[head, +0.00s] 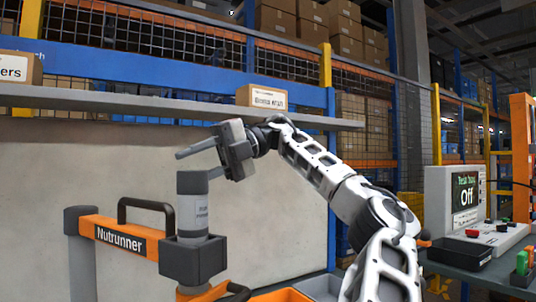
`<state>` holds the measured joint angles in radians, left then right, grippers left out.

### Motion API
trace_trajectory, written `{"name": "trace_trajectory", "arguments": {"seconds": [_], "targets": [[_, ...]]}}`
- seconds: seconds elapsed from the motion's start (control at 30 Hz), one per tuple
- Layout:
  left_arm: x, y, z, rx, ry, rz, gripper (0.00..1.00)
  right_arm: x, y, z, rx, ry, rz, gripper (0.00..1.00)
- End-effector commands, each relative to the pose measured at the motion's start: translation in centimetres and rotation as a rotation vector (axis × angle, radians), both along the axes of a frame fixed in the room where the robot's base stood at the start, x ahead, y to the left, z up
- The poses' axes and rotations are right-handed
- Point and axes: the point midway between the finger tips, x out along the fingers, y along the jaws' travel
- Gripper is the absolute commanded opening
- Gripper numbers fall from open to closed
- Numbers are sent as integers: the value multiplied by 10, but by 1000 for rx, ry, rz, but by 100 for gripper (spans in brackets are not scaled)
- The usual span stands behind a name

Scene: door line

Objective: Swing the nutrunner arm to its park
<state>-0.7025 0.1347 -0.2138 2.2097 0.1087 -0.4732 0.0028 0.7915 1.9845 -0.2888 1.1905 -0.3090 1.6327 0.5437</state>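The nutrunner arm is an orange beam (112,235) labelled "Nutrunner", running from a dark grey post (80,255) to a dark block (193,260). A black loop handle (147,205) stands on the beam. An upright grey cylindrical tool (193,210) rises from the block. My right gripper (193,164) is at the tool's top, pointing left, with its fingers apart. One finger shows above the tool's top and the other near its upper right edge; I cannot tell whether either touches. My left gripper is not in view.
A grey shelf (150,103) with a small labelled box (262,97) runs behind, above a pale panel (270,215). Orange bins (282,295) sit at the bottom.

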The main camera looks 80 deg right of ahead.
Motion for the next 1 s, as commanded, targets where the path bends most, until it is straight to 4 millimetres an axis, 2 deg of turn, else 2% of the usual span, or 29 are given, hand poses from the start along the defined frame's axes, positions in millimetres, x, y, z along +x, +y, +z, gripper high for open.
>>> {"name": "trace_trajectory", "arguments": {"seconds": [1.0], "targets": [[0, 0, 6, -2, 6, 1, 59, -58, -40, 9, -1, 3, 1, 36]]}}
